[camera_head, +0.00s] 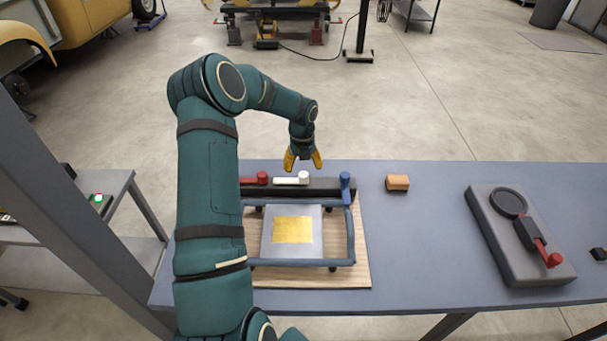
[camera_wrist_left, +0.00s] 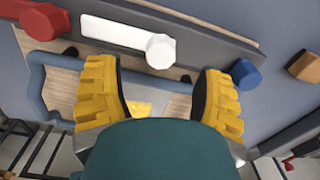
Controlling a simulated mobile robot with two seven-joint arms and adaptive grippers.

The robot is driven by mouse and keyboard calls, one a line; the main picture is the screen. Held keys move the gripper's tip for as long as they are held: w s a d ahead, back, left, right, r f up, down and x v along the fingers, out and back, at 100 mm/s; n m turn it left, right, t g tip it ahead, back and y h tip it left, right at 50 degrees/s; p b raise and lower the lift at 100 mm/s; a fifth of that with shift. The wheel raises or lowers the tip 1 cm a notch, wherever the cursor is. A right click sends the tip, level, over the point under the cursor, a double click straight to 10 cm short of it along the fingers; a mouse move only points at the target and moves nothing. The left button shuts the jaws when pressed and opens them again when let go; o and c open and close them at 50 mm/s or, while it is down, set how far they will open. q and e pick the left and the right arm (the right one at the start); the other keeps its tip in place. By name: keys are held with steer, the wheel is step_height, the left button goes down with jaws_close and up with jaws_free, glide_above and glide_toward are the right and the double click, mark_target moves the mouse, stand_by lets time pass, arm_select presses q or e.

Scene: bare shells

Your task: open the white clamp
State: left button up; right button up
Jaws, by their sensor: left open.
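The white clamp (camera_head: 292,179) is a flat lever with a knob at its right end. It lies along a dark bar (camera_head: 325,184) at the back of a fixture on the table. A red clamp (camera_head: 253,180) lies to its left and a blue clamp (camera_head: 346,187) stands to its right. My left gripper (camera_head: 303,164) is open and empty above the bar, close to the white knob. In the left wrist view the white clamp (camera_wrist_left: 128,36) shows ahead of the spread yellow fingers (camera_wrist_left: 160,98), apart from them. My right gripper is not in view.
A blue frame (camera_head: 352,240) surrounds a grey plate with a yellow patch (camera_head: 293,229), on a wooden board (camera_head: 361,262). A wooden block (camera_head: 397,183) and a grey device with a red handle (camera_head: 515,240) sit to the right. The table between them is clear.

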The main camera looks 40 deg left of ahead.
arm_select(q)
step_height(320, 180, up, 7)
stand_by(0.3)
steer(key=shift+s, duration=0.1)
stand_by(0.4)
